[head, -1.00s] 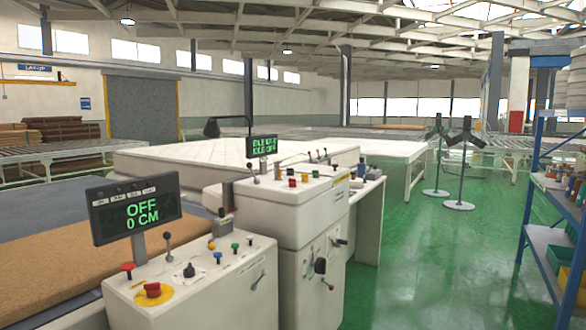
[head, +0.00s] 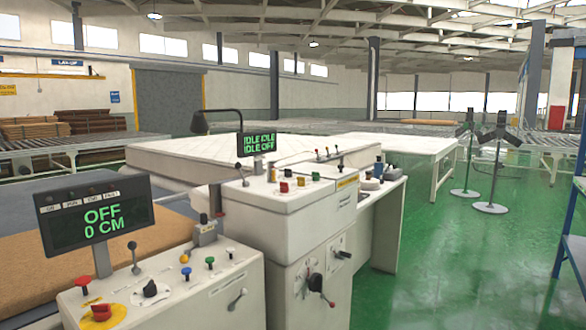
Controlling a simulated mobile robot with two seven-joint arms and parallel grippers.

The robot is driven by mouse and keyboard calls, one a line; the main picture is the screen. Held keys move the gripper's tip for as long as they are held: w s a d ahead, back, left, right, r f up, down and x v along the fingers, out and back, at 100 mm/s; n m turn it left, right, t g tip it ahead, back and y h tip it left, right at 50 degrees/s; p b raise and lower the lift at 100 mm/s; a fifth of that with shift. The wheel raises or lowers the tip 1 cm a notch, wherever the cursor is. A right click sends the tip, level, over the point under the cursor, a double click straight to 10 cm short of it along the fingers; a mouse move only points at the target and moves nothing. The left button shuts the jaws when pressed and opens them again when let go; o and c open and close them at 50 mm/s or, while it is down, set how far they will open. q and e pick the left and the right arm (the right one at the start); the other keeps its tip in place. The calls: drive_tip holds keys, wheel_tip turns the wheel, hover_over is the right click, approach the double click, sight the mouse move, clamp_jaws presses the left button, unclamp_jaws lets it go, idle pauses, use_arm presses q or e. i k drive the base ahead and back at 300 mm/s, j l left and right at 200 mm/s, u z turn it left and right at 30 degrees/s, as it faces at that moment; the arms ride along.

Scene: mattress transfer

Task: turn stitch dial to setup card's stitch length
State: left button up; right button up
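The further white machine cabinet (head: 285,215) carries a small screen (head: 257,143) with green text that seems to read "IDLE IDLE" and "IDLE OFF". Coloured buttons and levers stand on its top. A dark rotary knob with a red-tipped handle (head: 316,283) is on its front face, with a black lever (head: 342,254) beside it. I cannot tell which control is the stitch dial. No setup card can be made out. Neither of my grippers is in view.
A nearer console (head: 195,285) has a screen (head: 95,214) reading "OFF 0 CM", a black knob (head: 150,289) and a red button on yellow (head: 101,314). A mattress (head: 190,155) lies behind. Green floor (head: 430,270) is open at right, before a blue shelf (head: 570,210) and two stands.

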sight(288, 173)
drive_tip(key=i+l, duration=0.25)
drive_tip(key=i+l+u, duration=0.1)
drive_tip(key=i+l, duration=0.15)
drive_tip(key=l, duration=0.15)
drive_tip(key=i+l+u, duration=0.1)
drive_tip(key=l, duration=0.25)
drive_tip(key=i+l, duration=0.35)
drive_tip(key=i+l+u, duration=0.1)
drive_tip(key=l, duration=0.3)
drive_tip(key=i+l, duration=0.3)
drive_tip(key=i+l+u, duration=0.05)
